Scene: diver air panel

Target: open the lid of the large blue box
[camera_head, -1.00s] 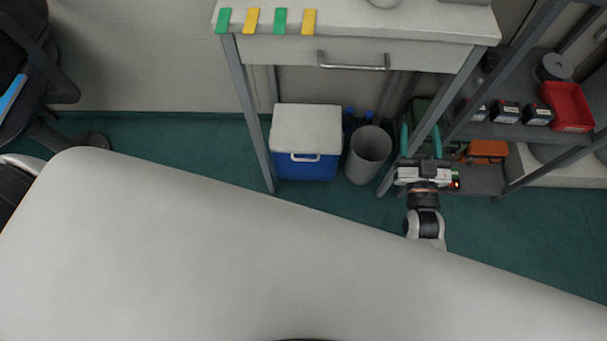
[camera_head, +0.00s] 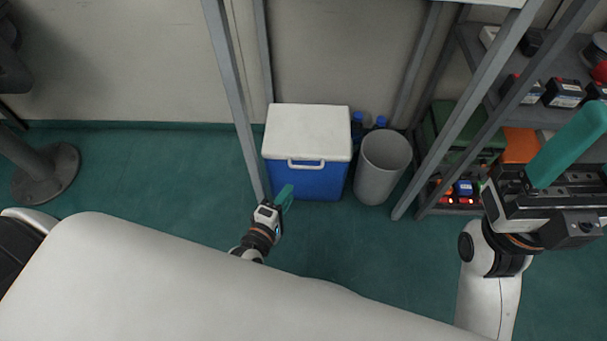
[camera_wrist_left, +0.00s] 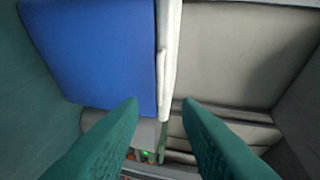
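The large blue box (camera_head: 308,182) stands on the floor under the bench, with its white lid (camera_head: 308,130) shut and a white handle (camera_head: 306,164) at its front. My left gripper (camera_head: 286,196) is low in front of the box's front left part. In the left wrist view, its two green fingers are apart with nothing between their tips (camera_wrist_left: 161,103). The blue side (camera_wrist_left: 100,50) and the white lid edge (camera_wrist_left: 169,60) are beyond them. Whether a finger touches the box cannot be told. My right gripper (camera_head: 560,165) is raised at the far right; its finger gap is not clear.
A grey bin (camera_head: 382,168) stands just right of the box, with blue-capped bottles (camera_head: 368,122) behind. A bench leg (camera_head: 236,105) rises at the box's left. A shelf rack (camera_head: 478,110) with batteries stands right.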

